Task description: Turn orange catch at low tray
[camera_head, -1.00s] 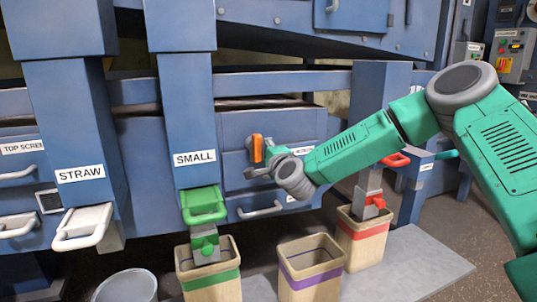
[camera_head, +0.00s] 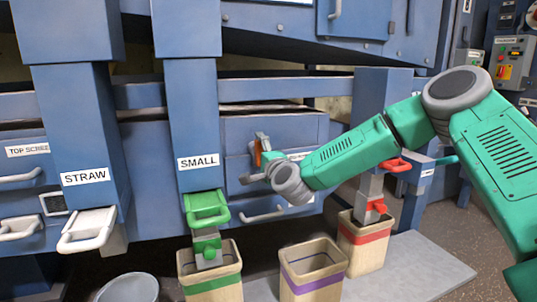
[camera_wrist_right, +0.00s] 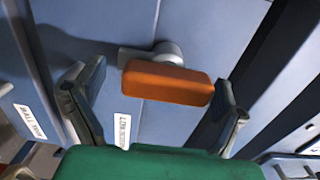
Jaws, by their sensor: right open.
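The orange catch (camera_head: 257,154) is on the blue panel right of the SMALL chute, partly hidden by my right gripper in the head view. In the right wrist view the catch (camera_wrist_right: 168,82) is a rounded orange bar on a grey round pivot, lying roughly crosswise, slightly tilted. My right gripper (camera_wrist_right: 158,102) is open, with one finger on each side of the bar. A small gap shows at its left end; at the right end I cannot tell whether the finger touches. In the head view my right gripper (camera_head: 257,161) is at the catch. My left gripper is not in view.
A metal handle (camera_head: 262,215) juts out below the catch. The green chute spout (camera_head: 206,208) is to its left. Bins with green, purple (camera_head: 313,270) and red bands stand below. A red lever (camera_head: 393,165) is near my right forearm.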

